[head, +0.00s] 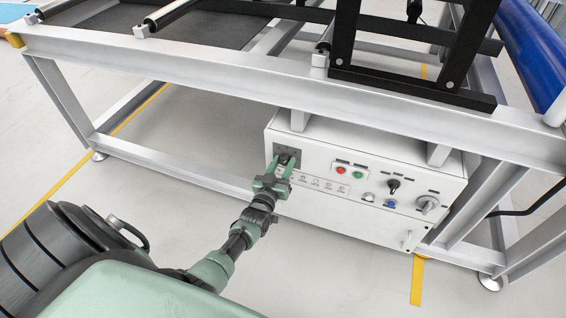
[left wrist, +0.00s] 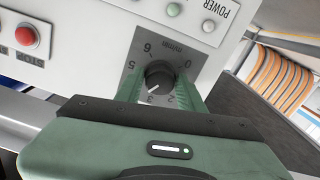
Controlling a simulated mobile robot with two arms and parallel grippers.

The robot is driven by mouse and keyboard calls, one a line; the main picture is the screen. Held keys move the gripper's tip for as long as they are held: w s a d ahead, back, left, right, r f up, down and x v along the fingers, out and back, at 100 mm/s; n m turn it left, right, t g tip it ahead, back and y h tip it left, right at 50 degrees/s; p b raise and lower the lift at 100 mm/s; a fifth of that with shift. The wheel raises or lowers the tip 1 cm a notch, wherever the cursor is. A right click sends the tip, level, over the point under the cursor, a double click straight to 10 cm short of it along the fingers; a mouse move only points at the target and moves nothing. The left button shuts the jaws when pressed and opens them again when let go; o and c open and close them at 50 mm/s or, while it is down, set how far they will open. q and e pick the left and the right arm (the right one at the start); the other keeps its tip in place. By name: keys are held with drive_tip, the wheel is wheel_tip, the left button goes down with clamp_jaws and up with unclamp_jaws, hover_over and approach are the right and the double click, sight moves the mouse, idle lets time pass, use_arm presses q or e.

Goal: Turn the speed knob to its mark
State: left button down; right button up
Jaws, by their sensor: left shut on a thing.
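The speed knob (left wrist: 160,75) is a round black knob on a dark grey dial plate (left wrist: 150,48), marked in m/min with numbers from 0 to 6. Its white pointer line points down-left in the left wrist view, close to the 3. The dial plate is also in the head view (head: 279,149), at the left end of the control box's front. My left gripper (head: 285,164) reaches it from the front. Its two green fingers are shut on the knob, one on each side, and show in the left wrist view (left wrist: 161,88). My right gripper is not in view.
The white control box (head: 340,222) hangs under a grey steel frame (head: 250,77). Floor before the box is clear.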

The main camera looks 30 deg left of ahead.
use_arm(q)
drive_tip(key=m, duration=0.3)
drive_tip(key=shift+m, duration=0.3)
drive_tip(key=m, duration=0.2)
drive_tip(key=shift+m, duration=2.7)
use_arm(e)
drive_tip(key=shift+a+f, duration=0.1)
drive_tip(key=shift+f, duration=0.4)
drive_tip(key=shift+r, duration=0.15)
use_arm(q)
drive_tip(key=c, duration=0.9)
unclamp_jaws()
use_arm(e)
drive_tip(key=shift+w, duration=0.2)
